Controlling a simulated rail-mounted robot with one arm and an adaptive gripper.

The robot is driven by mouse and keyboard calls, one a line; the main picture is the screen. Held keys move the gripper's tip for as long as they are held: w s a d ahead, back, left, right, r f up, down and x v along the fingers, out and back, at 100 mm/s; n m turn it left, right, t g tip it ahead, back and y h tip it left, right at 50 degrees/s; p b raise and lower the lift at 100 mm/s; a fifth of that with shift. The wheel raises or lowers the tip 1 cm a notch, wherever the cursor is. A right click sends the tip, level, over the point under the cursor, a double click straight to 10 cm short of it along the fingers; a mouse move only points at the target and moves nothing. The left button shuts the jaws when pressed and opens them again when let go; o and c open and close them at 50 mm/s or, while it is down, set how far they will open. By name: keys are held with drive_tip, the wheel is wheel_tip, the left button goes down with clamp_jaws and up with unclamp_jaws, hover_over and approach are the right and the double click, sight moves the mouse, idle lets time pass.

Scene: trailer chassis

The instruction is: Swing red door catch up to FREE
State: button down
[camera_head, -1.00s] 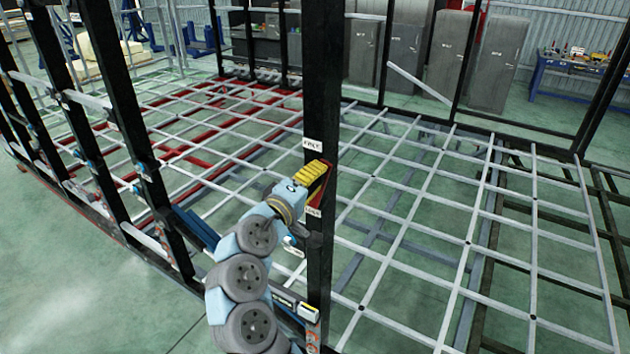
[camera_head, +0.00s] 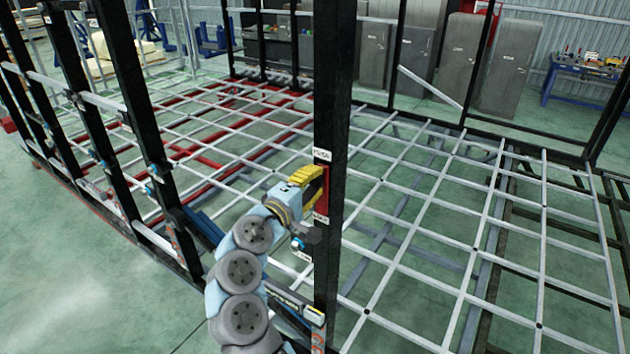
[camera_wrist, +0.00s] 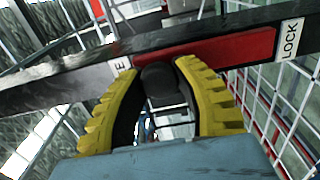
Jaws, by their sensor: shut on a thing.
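The red door catch (camera_head: 322,196) is on a black upright post, between an upper white label (camera_head: 321,155) and a lower white label (camera_head: 320,218). In the wrist view the red piece (camera_wrist: 235,48) runs along the post towards the LOCK label (camera_wrist: 290,39). My gripper (camera_head: 314,177) is at the upper part of the red piece, just below the upper label. In the wrist view its yellow fingers (camera_wrist: 166,98) are closed around a dark rounded knob (camera_wrist: 160,78), close to the label ending in E (camera_wrist: 122,65). The fingers partly hide the knob's sides.
The black post (camera_head: 330,80) stands directly beside my gripper. A grid of pale bars (camera_head: 430,200) spreads behind it. More black uprights (camera_head: 140,110) stand at left. Grey cabinets (camera_head: 460,50) and a blue workbench (camera_head: 580,75) are far back.

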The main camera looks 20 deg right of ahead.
drive_tip(key=c, duration=0.7)
unclamp_jaws()
drive_tip(key=shift+w+a, duration=0.1)
drive_tip(key=shift+a, duration=0.05)
drive_tip(key=v, duration=1.2)
drive_tip(key=shift+w+f, duration=0.1)
